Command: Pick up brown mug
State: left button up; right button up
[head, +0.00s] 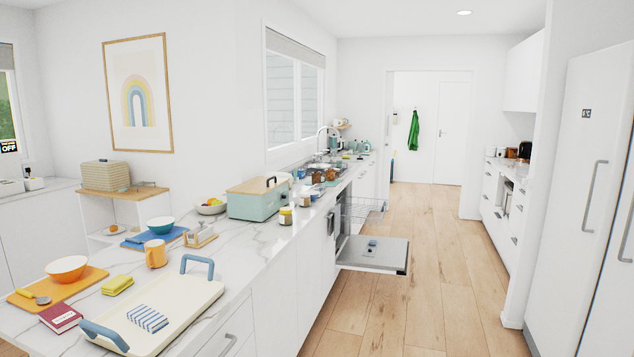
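No gripper of mine shows in the head view. An orange-tan mug (156,253) stands upright on the marble counter in the left foreground, behind a yellow sponge or cloth. Small brown items (318,177) stand farther along the same counter, near the sink; they may be mugs or jars, but are too small to tell. Another dark brown item (524,150) stands on the far right counter, and its kind is unclear.
A cream tray (190,292) with blue handles holds a striped cloth. Bowls, a red book (61,317) and a teal box (258,199) crowd the counter (235,262). An open dishwasher door (375,254) juts into the aisle. The wooden floor (425,240) beyond is clear.

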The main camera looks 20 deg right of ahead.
aim_at(316, 176)
jog(key=u, duration=1.6)
jog(key=i, duration=0.1)
jog(key=z, duration=2.9)
jog(key=i, duration=6.15)
